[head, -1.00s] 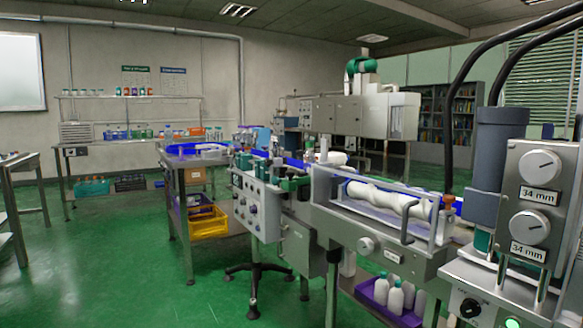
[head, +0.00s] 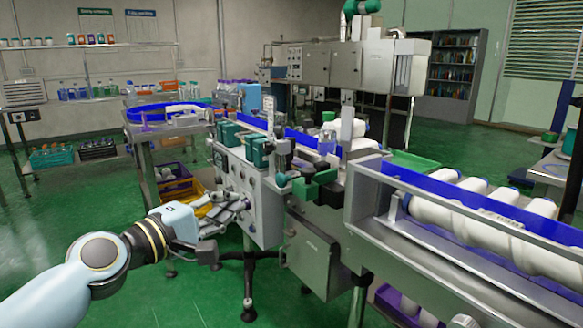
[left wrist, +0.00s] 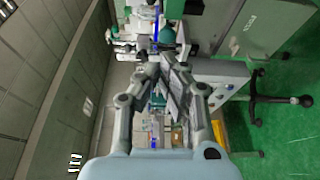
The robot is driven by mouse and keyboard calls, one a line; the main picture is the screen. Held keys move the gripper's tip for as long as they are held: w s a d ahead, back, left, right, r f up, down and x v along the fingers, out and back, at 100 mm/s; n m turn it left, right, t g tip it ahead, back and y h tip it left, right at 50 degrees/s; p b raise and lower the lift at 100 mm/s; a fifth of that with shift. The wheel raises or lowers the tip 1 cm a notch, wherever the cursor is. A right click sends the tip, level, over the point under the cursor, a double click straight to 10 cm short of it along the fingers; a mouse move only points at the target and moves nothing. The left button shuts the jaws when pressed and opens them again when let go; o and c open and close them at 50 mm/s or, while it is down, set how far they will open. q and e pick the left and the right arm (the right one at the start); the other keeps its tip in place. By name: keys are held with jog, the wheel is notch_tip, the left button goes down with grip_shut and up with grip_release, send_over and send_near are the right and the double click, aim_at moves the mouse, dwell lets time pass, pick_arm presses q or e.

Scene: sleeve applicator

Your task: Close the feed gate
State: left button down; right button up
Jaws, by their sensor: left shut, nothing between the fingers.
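The sleeve applicator machine has a grey control panel (head: 240,196) with knobs on its front. Green and black blocks (head: 316,186) sit beside the conveyor above it, near a clear bottle with a blue tint (head: 327,138). I cannot tell for sure which part is the feed gate. My left gripper (head: 244,204) is in front of the control panel, shut and empty, and hides part of it. I cannot tell whether it touches the panel. In the left wrist view its fingers (left wrist: 162,62) come together in front of the machine.
A long trough (head: 470,238) with white bottles lies at right. A round feed table (head: 165,128) with a blue rim stands behind the panel at left. Yellow bins (head: 212,205) sit below it. The green floor at front left is clear apart from my arm.

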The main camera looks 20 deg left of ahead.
pick_arm(q)
jog(key=d+r+x, duration=0.2)
jog(key=x, duration=1.1)
jog(key=shift+d+r, duration=0.2)
pick_arm(e)
jog(key=shift+s+a+r, duration=0.15)
jog(key=shift+s+r, duration=0.05)
jog(key=shift+r, duration=0.1)
pick_arm(q)
jog(key=shift+s, duration=0.15)
